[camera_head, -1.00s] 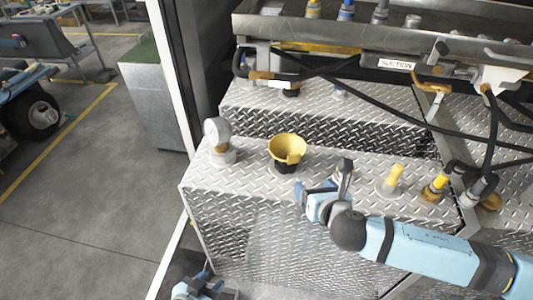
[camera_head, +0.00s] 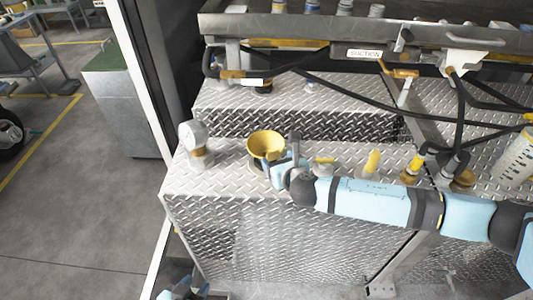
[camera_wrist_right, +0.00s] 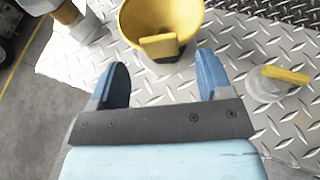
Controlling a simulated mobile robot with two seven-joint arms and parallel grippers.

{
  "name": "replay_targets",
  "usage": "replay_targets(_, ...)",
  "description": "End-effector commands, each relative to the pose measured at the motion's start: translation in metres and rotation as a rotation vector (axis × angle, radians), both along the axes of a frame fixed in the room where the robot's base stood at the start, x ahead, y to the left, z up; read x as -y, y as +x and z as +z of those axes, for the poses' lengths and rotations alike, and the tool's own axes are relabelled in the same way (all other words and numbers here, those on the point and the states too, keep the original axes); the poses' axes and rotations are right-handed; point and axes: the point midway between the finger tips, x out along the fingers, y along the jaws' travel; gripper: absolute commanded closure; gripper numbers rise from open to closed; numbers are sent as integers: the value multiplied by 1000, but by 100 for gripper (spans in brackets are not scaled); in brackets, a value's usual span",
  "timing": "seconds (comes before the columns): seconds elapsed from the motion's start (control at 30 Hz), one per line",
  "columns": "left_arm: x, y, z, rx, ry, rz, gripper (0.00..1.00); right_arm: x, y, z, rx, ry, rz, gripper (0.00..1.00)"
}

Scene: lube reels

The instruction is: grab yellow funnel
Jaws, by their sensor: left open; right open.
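My left gripper (camera_head: 184,290) is low at the bottom edge, in front of the step, and partly cut off.
A yellow-capped fitting (camera_head: 371,162) and a low yellow-topped fitting (camera_head: 324,163) stand to the right. Black hoses (camera_head: 350,82) hang behind. The diamond-plate step (camera_head: 215,182) is bare in front.

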Motion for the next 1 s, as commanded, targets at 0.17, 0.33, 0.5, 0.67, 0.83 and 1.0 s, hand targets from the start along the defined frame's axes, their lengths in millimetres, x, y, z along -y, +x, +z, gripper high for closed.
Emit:
replay_targets(0.17,0,0,2,0,0,0,57,-10,25,-10,1,0,-1,28)
replay_targets(0.33,-1,0,2,-1,2,0,57,-13,34,-15,0,-1,-2,28)
replay_targets(0.5,-1,0,2,-1,2,0,57,-13,34,-15,0,0,-1,28)
replay_targets(0.67,-1,0,2,-1,1,-1,57,-13,34,-15,0,0,-1,60)
replay_targets(0.83,-1,0,2,-1,1,-1,57,-13,34,-15,0,0,-1,94)
replay_targets(1.0,0,0,2,-1,1,-1,57,-13,34,-15,0,0,-1,94)
